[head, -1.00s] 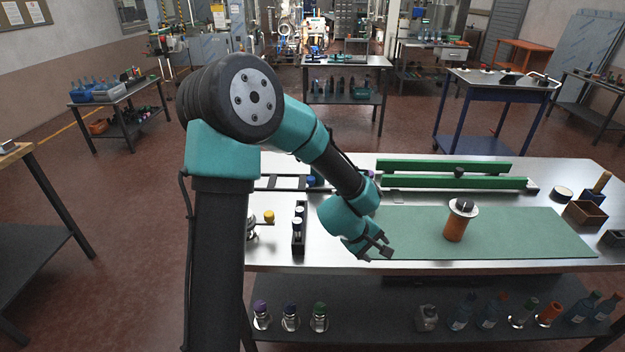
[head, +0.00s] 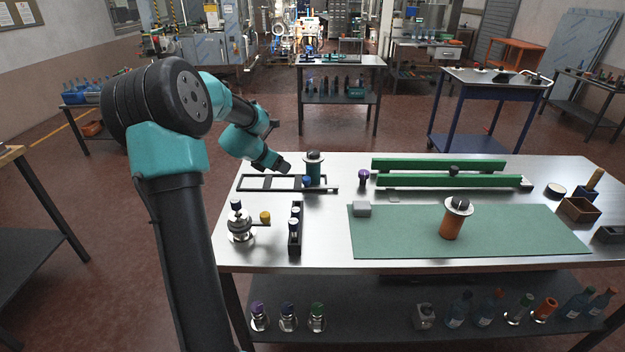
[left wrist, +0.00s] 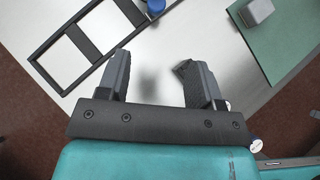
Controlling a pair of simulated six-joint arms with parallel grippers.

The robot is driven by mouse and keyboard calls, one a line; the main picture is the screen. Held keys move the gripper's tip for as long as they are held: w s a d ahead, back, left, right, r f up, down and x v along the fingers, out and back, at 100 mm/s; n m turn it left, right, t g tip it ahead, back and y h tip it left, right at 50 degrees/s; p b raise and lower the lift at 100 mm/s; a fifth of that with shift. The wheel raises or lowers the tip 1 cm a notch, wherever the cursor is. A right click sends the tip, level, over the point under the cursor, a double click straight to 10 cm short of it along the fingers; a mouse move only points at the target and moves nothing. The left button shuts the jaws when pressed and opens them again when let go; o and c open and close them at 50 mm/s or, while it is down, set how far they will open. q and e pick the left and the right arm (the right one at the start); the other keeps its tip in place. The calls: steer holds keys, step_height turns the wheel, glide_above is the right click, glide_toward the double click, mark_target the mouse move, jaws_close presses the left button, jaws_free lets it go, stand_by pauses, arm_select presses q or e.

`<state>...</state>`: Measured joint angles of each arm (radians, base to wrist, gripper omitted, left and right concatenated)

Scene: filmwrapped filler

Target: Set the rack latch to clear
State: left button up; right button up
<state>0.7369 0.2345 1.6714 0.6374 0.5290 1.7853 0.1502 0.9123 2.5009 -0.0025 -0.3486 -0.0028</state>
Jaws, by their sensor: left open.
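My left gripper (head: 284,168) is above the back left of the steel table, beside a flat black frame (head: 262,177). In the left wrist view its two fingers (left wrist: 154,68) are apart with nothing between them. The black frame (left wrist: 68,77) lies there ahead and left of the fingers. A blue knob (head: 307,181) sits at the right part of the frame and shows partly at the top edge of the left wrist view (left wrist: 156,5). I cannot tell which part is the rack latch, nor its setting. A small black rack (head: 294,245) holds white-topped vials. My right gripper is out of view.
A dark green post with a pale disc (head: 314,170) stands just behind the blue knob. A green mat (head: 400,240) carries a grey block (head: 362,209) and an orange spool (head: 453,226). Two green rails (head: 450,182) lie behind it. A metal fixture (head: 240,226) stands front left.

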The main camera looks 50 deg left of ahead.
mark_target(305, 178)
arm_select(q)
steer(key=shift+s+a+r, duration=0.15)
steer(key=shift+a, duration=0.1)
steer(key=x, duration=1.7)
steer(key=shift+a, duration=0.15)
jaws_close()
stand_by(0.3)
